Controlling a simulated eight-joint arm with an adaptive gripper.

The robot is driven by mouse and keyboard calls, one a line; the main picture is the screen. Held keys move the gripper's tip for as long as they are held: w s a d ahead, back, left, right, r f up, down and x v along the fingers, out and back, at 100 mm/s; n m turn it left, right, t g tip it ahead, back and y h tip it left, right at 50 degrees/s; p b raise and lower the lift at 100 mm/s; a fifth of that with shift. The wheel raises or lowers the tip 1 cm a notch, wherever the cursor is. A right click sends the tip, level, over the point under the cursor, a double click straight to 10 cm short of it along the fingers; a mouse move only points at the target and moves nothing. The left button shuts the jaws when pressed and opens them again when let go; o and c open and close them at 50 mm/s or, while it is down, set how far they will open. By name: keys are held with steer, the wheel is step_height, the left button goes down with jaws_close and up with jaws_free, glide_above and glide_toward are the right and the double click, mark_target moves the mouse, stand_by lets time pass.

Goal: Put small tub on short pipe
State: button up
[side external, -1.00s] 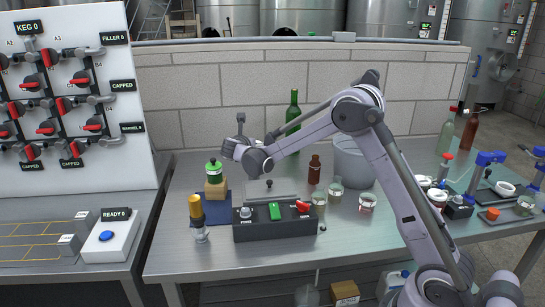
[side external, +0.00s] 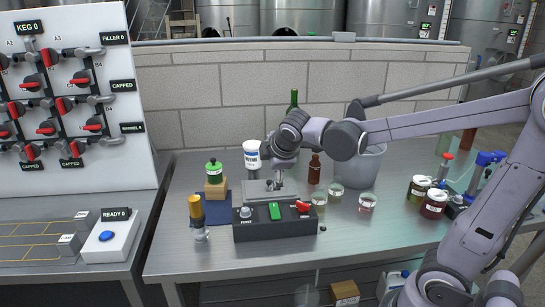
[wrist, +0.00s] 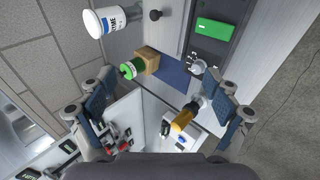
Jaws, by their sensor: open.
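A white tub with a blue label (side external: 251,155) stands at the back of the steel table, left of my wrist. It also shows at the upper left of the wrist view (wrist: 103,22). A smaller green-lidded jar (side external: 213,171) sits on a wooden block (side external: 215,189); it shows in the wrist view (wrist: 130,69) too. I cannot tell for certain which is the small tub. No short pipe can be picked out with certainty. My gripper (wrist: 158,95) is open and empty, fingers well apart; in the side view it hangs low behind the black control box (side external: 272,228).
A yellow-topped fitting (side external: 195,208) stands at the front left, beside a dark blue mat (side external: 222,211). A brown bottle (side external: 314,169), clear jars (side external: 367,202) and a grey bucket (side external: 372,165) are to the right. A green bottle (side external: 294,99) is behind my wrist.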

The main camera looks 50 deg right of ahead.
steer(key=s+a+f+m+y, duration=0.2)
steer(key=s+a+m, duration=0.2)
steer(key=s+m, duration=0.1)
steer(key=s+a+f+m+y, duration=0.2)
steer(key=s+a+m, duration=0.2)
steer(key=s, duration=0.4)
steer(key=shift+a+f+m+y, duration=0.3)
steer(key=shift+a+m+y, duration=0.1)
steer(key=shift+a, duration=0.2)
